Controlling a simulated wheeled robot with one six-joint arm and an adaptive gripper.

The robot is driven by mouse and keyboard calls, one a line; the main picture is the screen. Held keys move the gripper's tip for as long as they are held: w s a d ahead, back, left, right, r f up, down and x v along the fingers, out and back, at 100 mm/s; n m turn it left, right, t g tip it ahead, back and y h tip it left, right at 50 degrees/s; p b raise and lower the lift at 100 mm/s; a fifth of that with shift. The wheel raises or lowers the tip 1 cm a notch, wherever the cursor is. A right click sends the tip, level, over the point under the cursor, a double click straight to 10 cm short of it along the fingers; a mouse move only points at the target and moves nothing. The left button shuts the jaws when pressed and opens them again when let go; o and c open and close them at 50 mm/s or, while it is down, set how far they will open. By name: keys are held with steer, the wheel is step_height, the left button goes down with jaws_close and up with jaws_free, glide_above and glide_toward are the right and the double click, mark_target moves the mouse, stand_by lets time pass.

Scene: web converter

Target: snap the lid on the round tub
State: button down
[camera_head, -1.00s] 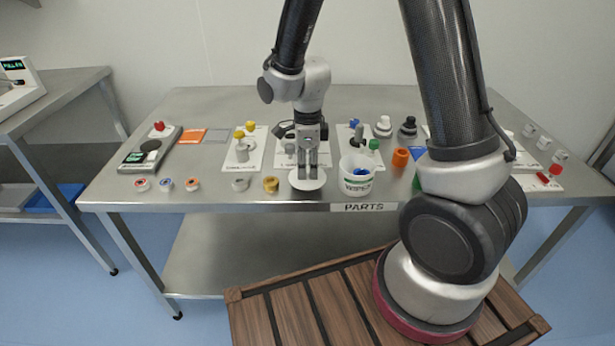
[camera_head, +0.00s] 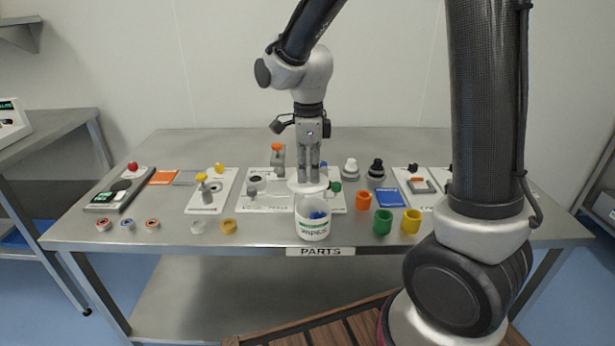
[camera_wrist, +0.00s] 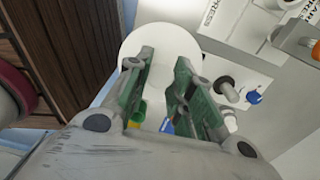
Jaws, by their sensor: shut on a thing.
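The round tub (camera_head: 313,228) is a white cup with a green label, standing upright near the front edge of the table. Its top is open, and blue contents show inside. The lid (camera_head: 294,187) is a thin white disc, held about level just above the tub's back rim. My gripper (camera_head: 309,180) points down and is shut on the lid's upper side. In the wrist view the lid (camera_wrist: 150,38) shows as a wide white disc beyond the fingers (camera_wrist: 160,95). The tub is mostly hidden there; whether lid and rim touch is unclear.
Small round caps (camera_head: 152,225) and a yellow ring (camera_head: 229,226) lie left. White boards with fittings (camera_head: 212,190) stand behind.

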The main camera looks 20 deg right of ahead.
mark_target(313, 192)
steer(key=shift+s+d, duration=0.4)
steer(key=shift+d, duration=0.15)
steer(key=shift+f, duration=3.2)
steer(key=shift+f, duration=0.15)
steer(key=c, duration=0.7)
jaws_free()
steer(key=shift+r, duration=3.55)
